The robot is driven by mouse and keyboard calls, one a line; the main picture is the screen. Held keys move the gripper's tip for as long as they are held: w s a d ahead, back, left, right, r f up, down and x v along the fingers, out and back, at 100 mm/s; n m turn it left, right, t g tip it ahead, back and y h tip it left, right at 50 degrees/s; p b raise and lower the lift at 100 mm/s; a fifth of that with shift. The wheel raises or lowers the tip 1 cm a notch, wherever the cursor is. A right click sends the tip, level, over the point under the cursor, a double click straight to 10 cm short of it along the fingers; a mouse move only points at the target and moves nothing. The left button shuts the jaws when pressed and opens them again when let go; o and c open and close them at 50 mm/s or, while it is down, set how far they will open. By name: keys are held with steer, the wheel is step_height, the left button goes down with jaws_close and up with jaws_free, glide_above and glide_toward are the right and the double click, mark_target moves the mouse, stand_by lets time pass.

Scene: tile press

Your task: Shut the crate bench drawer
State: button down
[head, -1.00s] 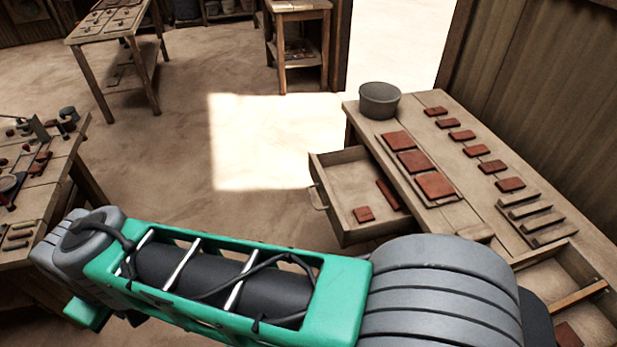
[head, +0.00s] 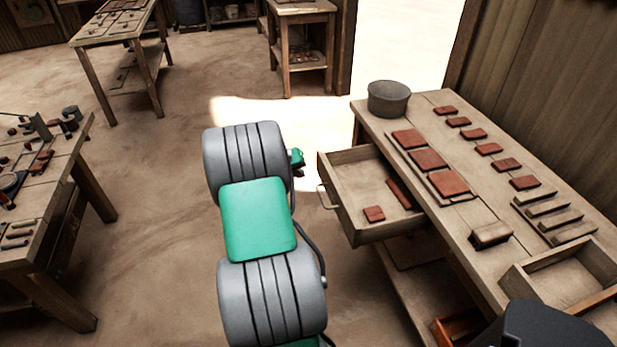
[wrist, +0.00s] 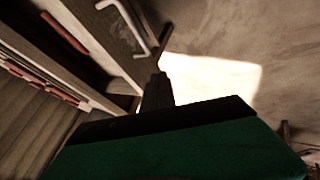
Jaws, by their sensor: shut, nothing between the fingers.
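The wooden drawer (head: 352,207) is pulled out of the left side of the long bench (head: 455,222), with a pale handle (head: 322,197) on its front.
A grey bucket (head: 389,99) and rows of reddish tiles (head: 428,158) stand on the bench top. An open wooden tray (head: 520,275) is at its near end, and an orange crate (head: 447,330) sits below. Another table (head: 75,215) is at the left. Floor between is clear.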

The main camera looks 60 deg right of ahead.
glide_toward(324, 181)
step_height(324, 181, down, 4)
steer(key=w, duration=0.2)
steer(key=s+d+p, duration=0.2)
steer(key=d, duration=0.1)
steer(key=shift+s+r, duration=0.1)
steer(key=shift+s, duration=0.05)
